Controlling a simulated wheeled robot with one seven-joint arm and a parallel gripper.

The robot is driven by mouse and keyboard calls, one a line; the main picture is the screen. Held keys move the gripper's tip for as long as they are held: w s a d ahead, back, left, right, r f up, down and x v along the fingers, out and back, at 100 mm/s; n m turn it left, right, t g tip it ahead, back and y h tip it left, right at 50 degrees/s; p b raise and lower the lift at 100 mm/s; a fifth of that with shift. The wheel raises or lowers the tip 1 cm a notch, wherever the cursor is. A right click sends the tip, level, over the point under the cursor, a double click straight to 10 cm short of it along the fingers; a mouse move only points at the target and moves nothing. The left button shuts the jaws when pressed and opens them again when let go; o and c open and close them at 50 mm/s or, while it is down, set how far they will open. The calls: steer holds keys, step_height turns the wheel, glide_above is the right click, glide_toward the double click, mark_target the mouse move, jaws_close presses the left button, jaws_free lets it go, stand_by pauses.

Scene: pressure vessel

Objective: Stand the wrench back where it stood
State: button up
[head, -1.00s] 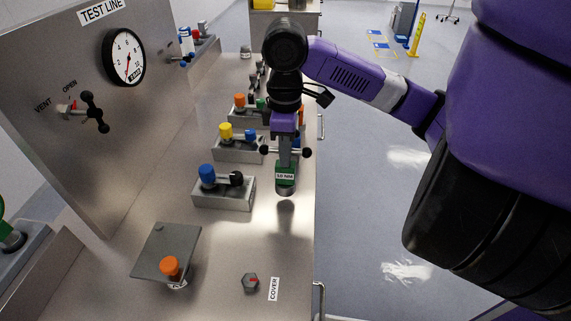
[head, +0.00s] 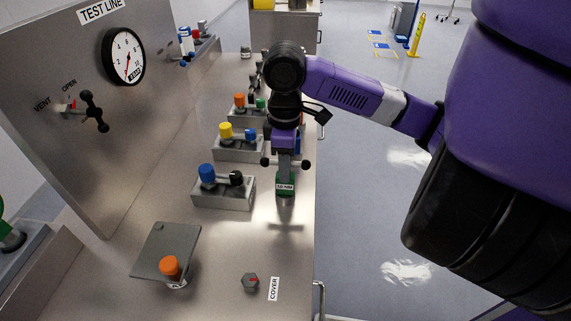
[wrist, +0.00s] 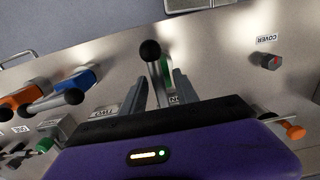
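The wrench (head: 285,187) is upright, with a green body, a small white label and a crossbar with black ball ends. My gripper (head: 284,158) is above it, pointing down, and appears shut on its upper part. The wrench stands out near the bench's right edge, beside the block with the blue and black knobs. I cannot tell whether its foot touches the bench. In the wrist view the wrench (wrist: 152,60) shows between the two fingers of my gripper (wrist: 158,82), one black ball towards the camera and green behind.
Holder blocks with blue (head: 207,175), yellow (head: 226,131) and orange (head: 240,99) knobs stand left of the wrench. A grey plate (head: 163,250) with an orange knob and a hex knob (head: 250,281) by the COVER label are nearer. The steel bench (head: 225,240) between is clear.

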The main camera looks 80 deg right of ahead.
step_height(320, 180, up, 12)
steer(key=shift+r, duration=0.15)
stand_by(0.6)
stand_by(0.4)
